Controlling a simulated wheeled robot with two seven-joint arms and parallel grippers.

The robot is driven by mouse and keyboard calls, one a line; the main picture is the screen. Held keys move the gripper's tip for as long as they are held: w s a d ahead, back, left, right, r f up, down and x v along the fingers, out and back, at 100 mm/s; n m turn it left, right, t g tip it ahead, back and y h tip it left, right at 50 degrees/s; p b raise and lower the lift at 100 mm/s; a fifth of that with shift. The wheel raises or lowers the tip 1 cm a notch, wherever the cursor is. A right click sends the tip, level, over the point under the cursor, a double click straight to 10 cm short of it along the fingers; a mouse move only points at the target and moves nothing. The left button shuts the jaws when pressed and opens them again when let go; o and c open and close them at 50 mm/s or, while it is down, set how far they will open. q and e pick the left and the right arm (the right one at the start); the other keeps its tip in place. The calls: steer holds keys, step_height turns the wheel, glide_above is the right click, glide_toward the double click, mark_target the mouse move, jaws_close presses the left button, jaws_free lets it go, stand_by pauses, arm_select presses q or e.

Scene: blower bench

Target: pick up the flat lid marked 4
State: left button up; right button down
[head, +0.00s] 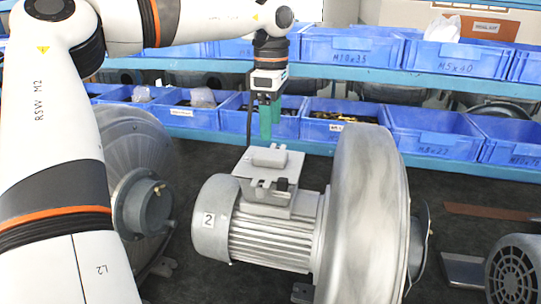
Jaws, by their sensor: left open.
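My left gripper (270,122), with green fingers pointing down, hangs open above the motor of the middle blower (368,215). A grey flat plate or lid (246,166) with a raised block sits on top of that motor, just below the fingertips. The fingers appear empty and apart from it. The motor's end carries a label with 2 (208,221). I cannot read a 4 on any lid in this view, so I cannot tell which piece is the lid marked 4. My right gripper is not in view.
Blue parts bins (437,139) fill the shelves behind. Another blower (147,200) stands at the left, partly behind my left arm. A grey motor (513,270) and a flat metal piece (464,271) are at the lower right. Some dark bench surface (450,225) is bare there.

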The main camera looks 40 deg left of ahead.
mark_target(270, 153)
arm_select(q)
steer(key=shift+a+f, duration=0.1)
steer(key=shift+f, duration=0.5)
steer(key=shift+w+a+f, duration=0.1)
steer(key=shift+w+f, duration=0.05)
steer(key=shift+f, duration=0.2)
steer(key=f+p, duration=0.2)
steer(key=shift+d+f, duration=0.2)
steer(key=shift+f, duration=0.1)
steer(key=shift+s+f+p, duration=0.2)
steer(key=shift+f+p, duration=0.3)
steer(key=shift+f, duration=0.6)
steer(key=shift+a+f, duration=0.15)
steer(key=shift+f, duration=0.15)
steer(key=c, duration=0.5)
steer(key=shift+w+r, duration=0.1)
steer(key=c, duration=0.7)
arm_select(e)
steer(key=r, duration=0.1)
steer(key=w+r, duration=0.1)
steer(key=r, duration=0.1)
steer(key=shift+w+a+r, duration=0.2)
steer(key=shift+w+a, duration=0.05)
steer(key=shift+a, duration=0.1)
